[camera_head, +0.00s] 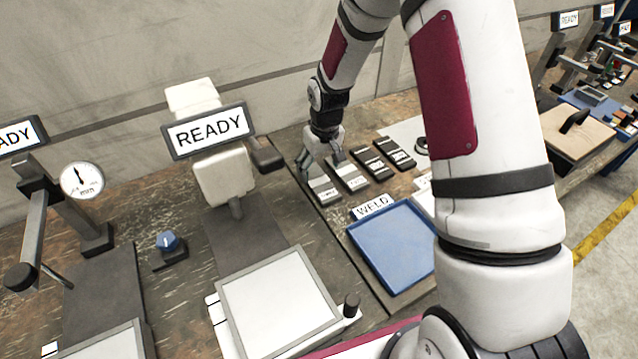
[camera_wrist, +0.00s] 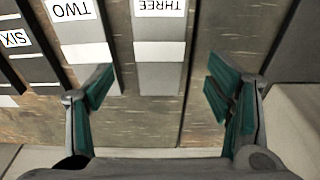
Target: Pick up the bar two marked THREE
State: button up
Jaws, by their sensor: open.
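The bar marked THREE (camera_wrist: 160,65) is grey with a white label and a pale band. It lies between my two fingers in the wrist view, its lettering upside down. In the head view it is the leftmost bar (camera_head: 325,192) of a row. My gripper (camera_head: 321,168) is open over it, one finger to each side; it also shows in the wrist view (camera_wrist: 163,95). The left finger in the wrist view overlaps the edge of the grey bar marked TWO (camera_wrist: 82,40). I cannot tell the fingers' height above the bars.
A dark bar marked SIX (camera_wrist: 30,60) and another dark bar (camera_head: 396,153) continue the row. A blue tray (camera_head: 395,285) lies in front, beside a WELD sign (camera_head: 373,207). A READY screen (camera_head: 210,130) and a grey-framed plate (camera_head: 275,300) stand left. A board seam runs beside THREE.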

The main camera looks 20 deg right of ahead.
aim_at(319, 181)
jog(key=shift+w+f+p, duration=0.2)
jog(key=shift+f+p, duration=0.25)
jog(key=shift+f, duration=2.25)
grip_shut()
jog(key=shift+w+r, duration=0.1)
